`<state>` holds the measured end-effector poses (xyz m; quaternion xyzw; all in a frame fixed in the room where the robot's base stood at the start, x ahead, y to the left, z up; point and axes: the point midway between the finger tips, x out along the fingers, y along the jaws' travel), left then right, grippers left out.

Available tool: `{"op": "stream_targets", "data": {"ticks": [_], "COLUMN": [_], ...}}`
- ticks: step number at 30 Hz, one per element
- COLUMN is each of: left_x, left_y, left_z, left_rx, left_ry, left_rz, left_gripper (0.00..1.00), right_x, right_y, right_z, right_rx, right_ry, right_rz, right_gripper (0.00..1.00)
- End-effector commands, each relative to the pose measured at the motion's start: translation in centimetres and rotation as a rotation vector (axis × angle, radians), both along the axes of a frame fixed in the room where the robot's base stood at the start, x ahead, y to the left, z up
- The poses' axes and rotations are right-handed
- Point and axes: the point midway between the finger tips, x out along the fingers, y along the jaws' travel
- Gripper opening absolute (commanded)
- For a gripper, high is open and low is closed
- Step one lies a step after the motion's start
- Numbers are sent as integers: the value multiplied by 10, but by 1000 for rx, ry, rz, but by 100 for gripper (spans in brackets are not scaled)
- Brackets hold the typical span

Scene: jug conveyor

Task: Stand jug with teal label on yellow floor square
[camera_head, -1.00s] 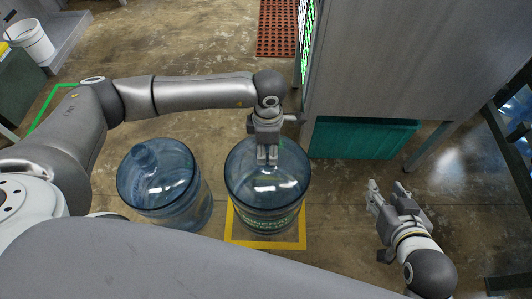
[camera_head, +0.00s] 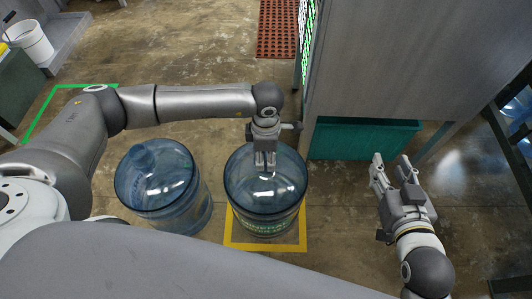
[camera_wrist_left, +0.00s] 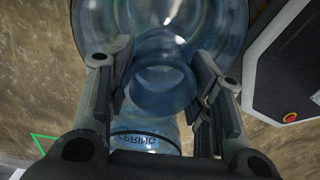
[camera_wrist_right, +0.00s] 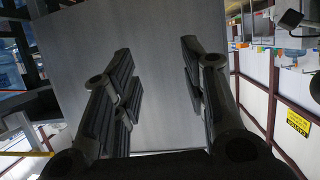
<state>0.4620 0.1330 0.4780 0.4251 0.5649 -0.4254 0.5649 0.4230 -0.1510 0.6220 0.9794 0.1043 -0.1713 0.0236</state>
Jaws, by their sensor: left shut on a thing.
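The jug with the teal label (camera_head: 265,190) is upright in the head view, over the yellow floor square (camera_head: 305,243); its green-teal label shows near its base. I cannot tell whether its base touches the floor. My left gripper (camera_head: 265,165) is shut on this jug's neck from above; the neck (camera_wrist_left: 160,88) sits between the fingers in the left wrist view. A second blue jug (camera_head: 160,190) stands on the floor to the left. My right gripper (camera_head: 392,170) is open and empty, to the right of the jugs.
A grey cabinet (camera_head: 390,60) with a teal lower panel (camera_head: 360,139) stands behind and right of the jug. A red mat (camera_head: 277,28) lies farther back. A green floor line (camera_head: 45,105) and a white bucket (camera_head: 33,42) are at the left. Floor is clear behind the jugs.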

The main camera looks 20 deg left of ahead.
Motion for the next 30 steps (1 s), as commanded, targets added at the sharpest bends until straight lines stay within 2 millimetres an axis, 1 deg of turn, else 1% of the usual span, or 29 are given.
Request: {"op": "stream_targets", "data": {"ticks": [1,2,6,7,19,20,21,26,30], "left_x": [1,0,0,0,0,0,0,0,1], "left_y": [-1,0,0,0,0,0,0,0,0], "left_z": [1,-1,0,0,1,2,3,23,45], "left_rx": [-2,0,0,0,0,0,0,-1,-1], "left_ry": [-3,0,0,0,0,0,0,-1,-3], "left_rz": [0,0,0,0,0,0,0,0,1], "left_gripper": [0,49,67,69,69,69,69,69,69], "right_x": [1,1,2,1,1,0,-3,-17,-34], "right_y": [0,1,1,1,1,0,-1,-8,-15], "right_z": [1,2,3,3,2,1,-4,-24,-42], "right_rx": [2,3,3,3,1,-1,-7,-36,-64], "right_ry": [-8,-13,-14,-14,-4,5,33,155,277], "right_rz": [0,1,1,1,1,1,-2,-10,-20], "right_gripper": [40,40,40,40,40,40,40,40,40]}}
